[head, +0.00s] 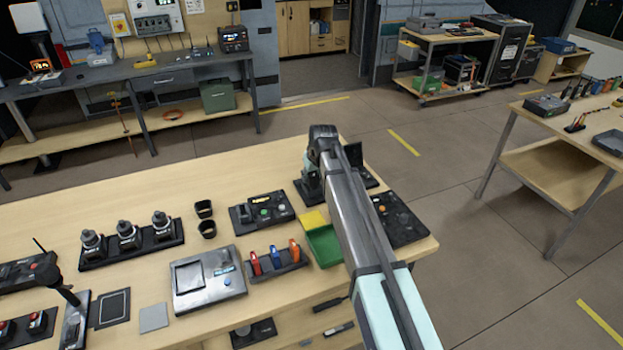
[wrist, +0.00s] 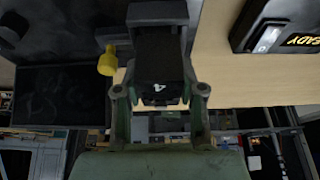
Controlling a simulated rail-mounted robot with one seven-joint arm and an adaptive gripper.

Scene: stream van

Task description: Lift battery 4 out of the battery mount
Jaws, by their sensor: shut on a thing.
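In the wrist view, battery 4 (wrist: 158,68) is a black block with a white "4" on its near end. My gripper (wrist: 158,88) is shut on it, with one finger on each side. A dark grey-green block, which looks like part of the battery mount (wrist: 158,12), is right beyond the battery. I cannot tell whether the battery is still seated in it. A yellow knob (wrist: 107,62) sticks out just left of the battery. In the head view, my arm hides the battery and most of the mount at the bench's far right end.
A black panel (wrist: 40,95) stands left in the wrist view; a device marked "READY" (wrist: 285,30) is at right. In the head view, a green tray (head: 323,246), a rack with coloured handles (head: 276,263) and a button box (head: 262,211) are near my arm.

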